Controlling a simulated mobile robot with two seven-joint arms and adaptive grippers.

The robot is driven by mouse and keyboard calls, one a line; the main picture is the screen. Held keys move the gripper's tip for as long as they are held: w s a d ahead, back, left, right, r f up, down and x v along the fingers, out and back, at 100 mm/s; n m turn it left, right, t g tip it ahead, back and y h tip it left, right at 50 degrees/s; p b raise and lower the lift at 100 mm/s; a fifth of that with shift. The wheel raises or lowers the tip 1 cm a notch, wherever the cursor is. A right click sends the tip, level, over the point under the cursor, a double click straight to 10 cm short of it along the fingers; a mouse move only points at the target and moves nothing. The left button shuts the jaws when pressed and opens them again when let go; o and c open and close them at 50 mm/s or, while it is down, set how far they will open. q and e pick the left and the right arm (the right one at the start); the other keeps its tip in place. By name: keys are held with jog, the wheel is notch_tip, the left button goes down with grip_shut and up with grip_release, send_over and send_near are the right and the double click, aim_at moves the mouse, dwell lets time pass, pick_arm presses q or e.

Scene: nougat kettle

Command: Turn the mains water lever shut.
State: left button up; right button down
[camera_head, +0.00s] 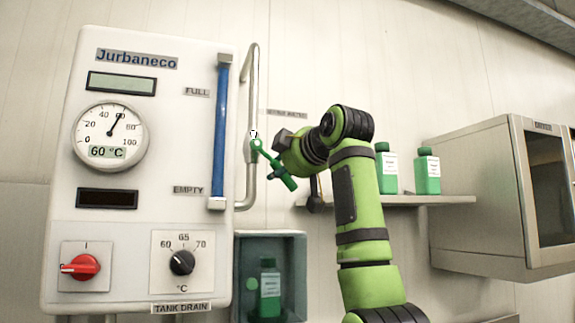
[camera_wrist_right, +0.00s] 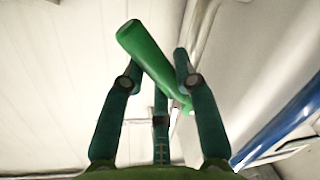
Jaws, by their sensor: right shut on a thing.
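The mains water lever (camera_head: 265,154) is a green handle on the pale pipe to the right of the boiler panel. It slants down and to the right from its pivot. My right gripper (camera_head: 279,170) is at the lower part of the lever, shut on it. In the right wrist view the green lever (camera_wrist_right: 146,46) runs slantwise between the dark green fingers of my right gripper (camera_wrist_right: 157,78). The exact finger contact is partly hidden. My left gripper is in neither view.
The boiler panel (camera_head: 150,205) has a gauge near 60 °C, a red knob (camera_head: 82,267) and a black dial (camera_head: 182,262). A shelf (camera_head: 440,199) holds green bottles behind my right arm. A wall cabinet (camera_head: 470,190) stands at the right. A dark box (camera_head: 293,247) holding a green bottle is below the lever.

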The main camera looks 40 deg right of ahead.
jog(key=r+n+p, duration=0.1)
jog(key=d+n+p, duration=0.1)
jog(key=shift+s+d+r+g+h+p, duration=0.1)
jog(key=shift+d+r+g+h+p, duration=0.1)
jog(key=shift+r+g+h+p, duration=0.2)
jog(key=n+p, duration=0.1)
jog(key=r+n+p, duration=0.1)
jog(key=shift+s+d+r+n, duration=0.1)
jog(key=shift+d+r+n, duration=0.1)
jog(key=shift+d+n, duration=0.1)
jog(key=shift+s+d+r+n+g+h+p, duration=0.15)
jog(key=shift+r+n+g+h+p, duration=0.15)
jog(key=shift+r+n+h+p, duration=0.65)
pick_arm(q)
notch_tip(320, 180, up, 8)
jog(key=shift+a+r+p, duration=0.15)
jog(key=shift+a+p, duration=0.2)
jog(key=shift+p, duration=0.1)
pick_arm(e)
jog(key=shift+r+n+y, duration=0.25)
jog(key=shift+r+n, duration=0.05)
jog(key=shift+n, duration=0.55)
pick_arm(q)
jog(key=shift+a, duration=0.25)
pick_arm(e)
jog(key=shift+r, duration=0.15)
jog(key=c, duration=1)
grip_release()
jog(key=shift+o, duration=0.4)
jog(key=shift+d, duration=0.1)
